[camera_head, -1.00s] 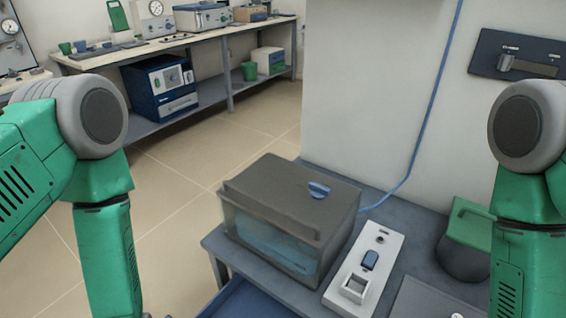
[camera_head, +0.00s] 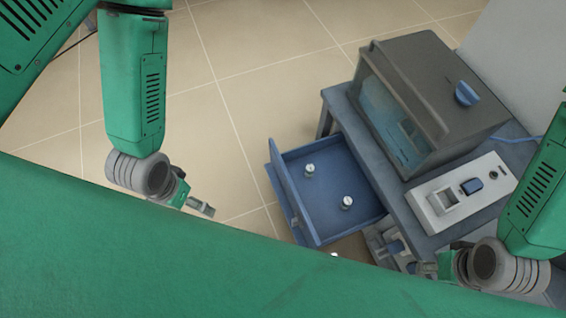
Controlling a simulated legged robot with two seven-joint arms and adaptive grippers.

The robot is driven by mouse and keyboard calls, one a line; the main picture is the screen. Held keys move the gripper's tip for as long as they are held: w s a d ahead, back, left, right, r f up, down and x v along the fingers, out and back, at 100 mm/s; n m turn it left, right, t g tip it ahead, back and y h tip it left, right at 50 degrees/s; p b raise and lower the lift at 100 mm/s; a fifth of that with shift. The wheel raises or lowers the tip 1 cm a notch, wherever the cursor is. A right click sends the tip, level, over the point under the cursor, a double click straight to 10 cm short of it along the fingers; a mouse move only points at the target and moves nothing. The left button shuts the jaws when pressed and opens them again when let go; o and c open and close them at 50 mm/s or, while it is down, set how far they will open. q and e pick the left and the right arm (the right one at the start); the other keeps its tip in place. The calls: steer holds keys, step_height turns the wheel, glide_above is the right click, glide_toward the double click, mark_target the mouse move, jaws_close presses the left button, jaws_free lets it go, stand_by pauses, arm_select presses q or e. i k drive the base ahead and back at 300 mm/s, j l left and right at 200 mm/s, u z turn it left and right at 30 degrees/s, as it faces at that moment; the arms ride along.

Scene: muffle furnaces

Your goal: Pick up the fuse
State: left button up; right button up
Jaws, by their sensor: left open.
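Two small white and metal cylinders that look like fuses stand in the open blue drawer (camera_head: 330,157), one fuse (camera_head: 309,170) towards the back and one fuse (camera_head: 347,202) nearer the middle. My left gripper (camera_head: 205,209) hangs over the floor to the left of the drawer, apart from it and empty; it is open. My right gripper (camera_head: 424,269) is to the right of the drawer, low by the bench front. Its fingers are small and partly overlap grey parts there, so its opening is unclear.
A dark box with a clear front (camera_head: 440,85) stands on the grey bench (camera_head: 344,105), beside a white panel with a blue switch (camera_head: 440,203). Part of my green body covers the bottom of the view. The tiled floor left of the drawer is clear.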

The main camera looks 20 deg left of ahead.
mark_target(310, 168)
steer(key=u, duration=0.1)
steer(key=k+j+z, duration=0.1)
steer(key=z, duration=0.35)
steer(key=k+z, duration=0.1)
steer(key=z, duration=0.35)
steer(key=k+z, duration=0.1)
steer(key=z, duration=0.35)
steer(key=k, duration=0.4)
steer(key=k+z, duration=0.1)
steer(key=z, duration=0.75)
steer(key=k+l+z, duration=0.1)
steer(key=z, duration=0.3)
steer(key=k+j+z, duration=0.1)
steer(key=j+z, duration=0.35)
steer(key=k+j+z, duration=0.2)
steer(key=j+z, duration=0.25)
steer(key=k+j+z, duration=0.25)
steer(key=z, duration=0.15)
steer(key=k+j, duration=1.2)
steer(key=j, duration=0.2)
